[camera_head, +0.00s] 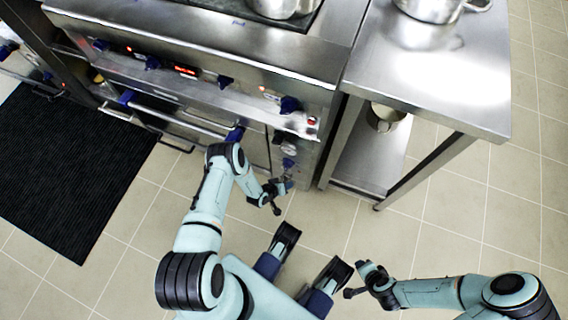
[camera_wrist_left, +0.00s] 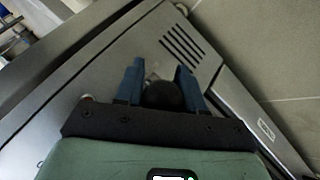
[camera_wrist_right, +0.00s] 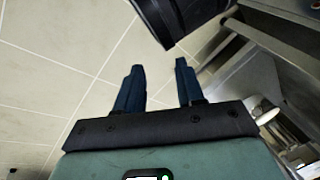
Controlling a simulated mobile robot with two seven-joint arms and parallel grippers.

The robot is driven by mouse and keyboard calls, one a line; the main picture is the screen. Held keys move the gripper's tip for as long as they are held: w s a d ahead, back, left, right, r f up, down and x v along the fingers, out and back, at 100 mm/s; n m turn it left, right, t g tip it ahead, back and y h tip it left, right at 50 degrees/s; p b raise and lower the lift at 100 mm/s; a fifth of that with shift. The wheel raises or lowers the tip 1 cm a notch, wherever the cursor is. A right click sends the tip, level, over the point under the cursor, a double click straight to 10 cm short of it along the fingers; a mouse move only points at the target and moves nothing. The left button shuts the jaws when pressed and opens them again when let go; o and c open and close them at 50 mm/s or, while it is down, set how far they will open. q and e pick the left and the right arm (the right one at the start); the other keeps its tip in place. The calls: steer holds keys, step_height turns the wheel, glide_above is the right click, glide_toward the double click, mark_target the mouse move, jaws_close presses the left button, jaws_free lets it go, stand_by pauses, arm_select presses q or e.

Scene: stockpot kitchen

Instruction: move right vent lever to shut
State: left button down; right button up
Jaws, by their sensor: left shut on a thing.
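My left gripper (camera_wrist_left: 159,68) is shut on a dark rounded knob (camera_wrist_left: 163,96), which sits between its blue fingers in the left wrist view. I take this knob to be the right vent lever. A row of dark vent slots (camera_wrist_left: 182,46) is in the grey metal panel just beyond the fingertips. In the head view the left gripper (camera_head: 288,184) is low at the right end of the oven front, and the lever is hidden there. My right gripper (camera_wrist_right: 159,68) is open and empty above the floor, its blue fingers apart.
The steel range (camera_head: 215,88) has blue knobs, red displays and an oven handle (camera_head: 180,119). A steel table (camera_head: 440,85) stands to its right, with a pot (camera_head: 432,9) on top and another pot (camera_head: 386,117) below. A black mat (camera_head: 70,165) lies at left. The tiled floor is otherwise clear.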

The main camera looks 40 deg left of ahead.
arm_select(q)
steer(key=c, duration=0.8)
jaws_free()
steer(key=p+v, duration=0.4)
steer(key=v, duration=0.9)
steer(key=shift+s+r+p, duration=0.1)
steer(key=shift+r+p, duration=0.1)
steer(key=shift+p, duration=0.15)
arm_select(e)
steer(key=s+a+r+g+y, duration=0.1)
steer(key=s+a+r+g, duration=0.1)
steer(key=s+r, duration=0.3)
steer(key=shift+s+a+r+n, duration=0.3)
steer(key=shift+s+a, duration=0.5)
steer(key=shift+s, duration=0.4)
